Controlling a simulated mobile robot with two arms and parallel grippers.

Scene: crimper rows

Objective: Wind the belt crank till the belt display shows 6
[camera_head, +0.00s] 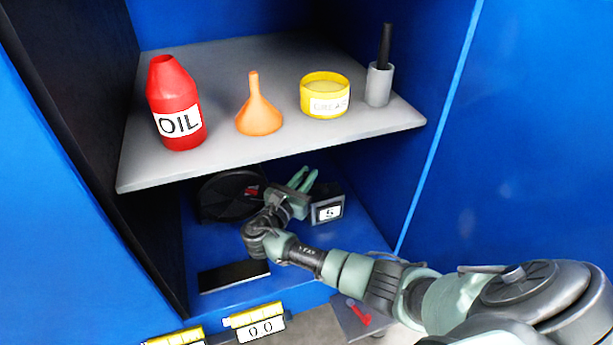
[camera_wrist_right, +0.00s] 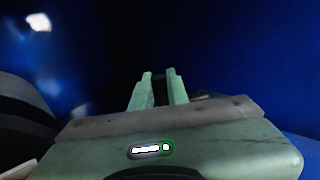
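The belt display (camera_head: 327,212) is a small dark box with a white face, standing on the lower floor of the blue cabinet. Its digit is small and looks like a 5. My right gripper (camera_head: 303,179) is under the shelf, just left of and above the display. In the right wrist view its two green fingers (camera_wrist_right: 160,88) stand a little apart, with something dark between or behind them. I cannot tell whether they hold it. A black round reel (camera_head: 228,196) with a red mark is left of the gripper. I cannot make out the belt crank clearly. My left gripper is not in view.
The grey shelf (camera_head: 225,158) above my gripper carries a red oil bottle (camera_head: 178,108), an orange funnel (camera_head: 258,112), a yellow grease tin (camera_head: 325,97) and a grey cup (camera_head: 379,86). A black flat plate (camera_head: 233,276) lies on the cabinet floor. Blue walls close the sides.

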